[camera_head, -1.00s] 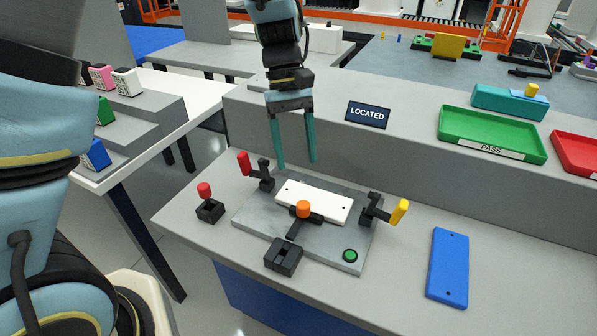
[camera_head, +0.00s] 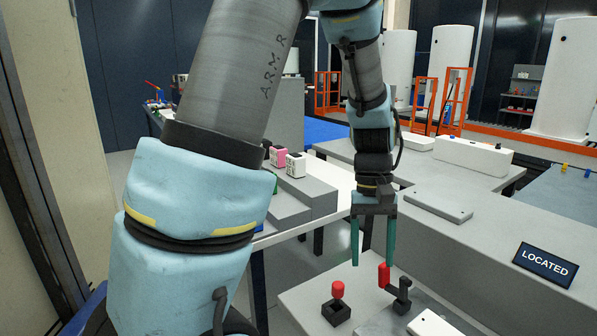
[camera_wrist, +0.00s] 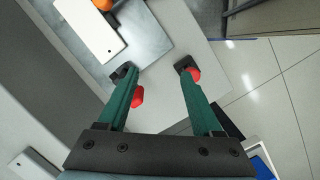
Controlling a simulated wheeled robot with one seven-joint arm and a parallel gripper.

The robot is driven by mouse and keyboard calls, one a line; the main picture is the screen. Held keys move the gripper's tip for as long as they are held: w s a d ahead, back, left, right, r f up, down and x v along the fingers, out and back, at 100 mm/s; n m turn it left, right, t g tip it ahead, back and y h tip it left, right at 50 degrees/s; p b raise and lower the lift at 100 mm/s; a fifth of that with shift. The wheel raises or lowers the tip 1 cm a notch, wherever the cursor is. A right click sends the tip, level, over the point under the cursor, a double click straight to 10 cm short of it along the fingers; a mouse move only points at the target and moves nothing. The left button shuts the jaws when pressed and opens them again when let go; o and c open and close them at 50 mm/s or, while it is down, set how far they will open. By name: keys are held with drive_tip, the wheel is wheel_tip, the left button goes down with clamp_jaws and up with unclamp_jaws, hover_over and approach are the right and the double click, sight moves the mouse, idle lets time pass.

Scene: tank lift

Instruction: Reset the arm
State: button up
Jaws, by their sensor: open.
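My gripper (camera_head: 373,254) hangs down from my arm, above the left end of the grey workbench in the head view. Its two green fingers are apart with nothing between them; they also show in the wrist view (camera_wrist: 157,75). A red-handled clamp (camera_head: 385,276) stands just beyond the fingertips in the picture. A second red knob on a black block (camera_head: 337,292) is to its left. I cannot tell how far the fingers are above them. A white plate (camera_head: 432,323) is cut off at the lower edge, and shows at the upper left in the wrist view (camera_wrist: 90,25).
The LOCATED sign (camera_head: 546,264) stands on the raised ledge at right. A grey plate (camera_head: 437,204) lies on the ledge behind my gripper. White and pink blocks (camera_head: 295,164) sit on a stepped grey stand at left. An orange knob (camera_wrist: 102,4) shows at the wrist view's top edge.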

drive_tip(key=w+a+t, duration=0.2)
drive_tip(key=a+t, duration=0.2)
drive_tip(key=a, duration=1.8)
drive_tip(key=shift+r+n, duration=0.3)
drive_tip(key=shift+r, duration=0.15)
